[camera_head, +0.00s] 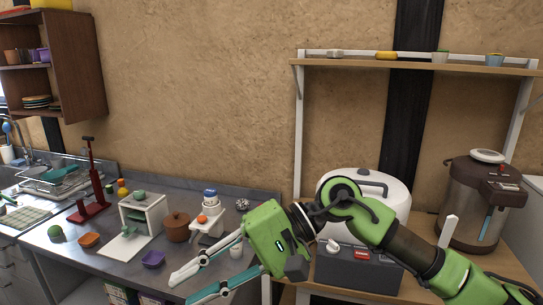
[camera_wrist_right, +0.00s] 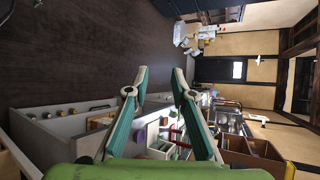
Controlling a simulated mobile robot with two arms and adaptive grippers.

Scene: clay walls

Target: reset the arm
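My right arm (camera_head: 400,245), green and dark, comes in from the right in the head view and reaches left past the counter's front edge. My right gripper (camera_head: 181,289) points left, its two pale and teal fingers spread with nothing between them. In the right wrist view the right gripper (camera_wrist_right: 160,72) is also open and empty, with dark floor and furniture beyond it. My left gripper is in neither view.
The grey counter (camera_head: 70,262) holds a brown pot (camera_head: 177,227), a white box-like stand (camera_head: 142,212), a purple bowl (camera_head: 153,259) and a red stand (camera_head: 90,190). At right are a white cooker (camera_head: 392,192) and a dispenser (camera_head: 478,205). A shelf (camera_head: 430,67) hangs above.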

